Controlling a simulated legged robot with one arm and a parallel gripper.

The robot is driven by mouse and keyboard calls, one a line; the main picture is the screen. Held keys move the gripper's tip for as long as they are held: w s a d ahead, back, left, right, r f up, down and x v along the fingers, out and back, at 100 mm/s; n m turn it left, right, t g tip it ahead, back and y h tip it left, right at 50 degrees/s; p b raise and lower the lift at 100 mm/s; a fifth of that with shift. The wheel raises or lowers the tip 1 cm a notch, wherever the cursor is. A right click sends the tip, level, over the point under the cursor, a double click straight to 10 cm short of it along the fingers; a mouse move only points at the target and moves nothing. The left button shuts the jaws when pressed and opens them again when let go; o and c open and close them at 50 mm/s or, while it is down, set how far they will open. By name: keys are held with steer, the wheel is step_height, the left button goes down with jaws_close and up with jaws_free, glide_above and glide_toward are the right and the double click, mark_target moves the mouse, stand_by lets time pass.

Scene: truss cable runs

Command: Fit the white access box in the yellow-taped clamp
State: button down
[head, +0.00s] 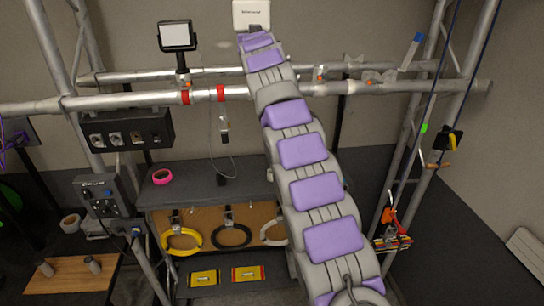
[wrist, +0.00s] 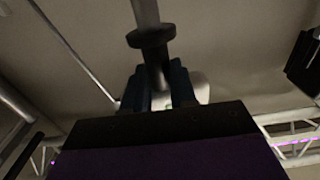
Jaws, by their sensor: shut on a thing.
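The white access box (head: 251,14) shows at the far end of my raised arm, at the top edge of the head view, with dark writing on its face. In the wrist view my gripper (wrist: 158,78) is shut, its two dark blue fingers on either side of a pale body. A pale part of the box (wrist: 201,88) shows behind the right finger. A grey stem with a black collar (wrist: 151,38) rises above the fingers. In the head view my gripper is not distinct. I cannot make out a yellow-taped clamp for certain.
Two horizontal truss pipes (head: 130,101) cross behind my arm. Blue cables (head: 440,80) run along the right truss. A yellow-and-black item (head: 453,141) is on the right post.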

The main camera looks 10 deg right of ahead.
steer(key=shift+f+b, duration=2.45)
stand_by(0.8)
steer(key=c, duration=0.8)
jaws_free()
steer(key=shift+s+f, duration=0.1)
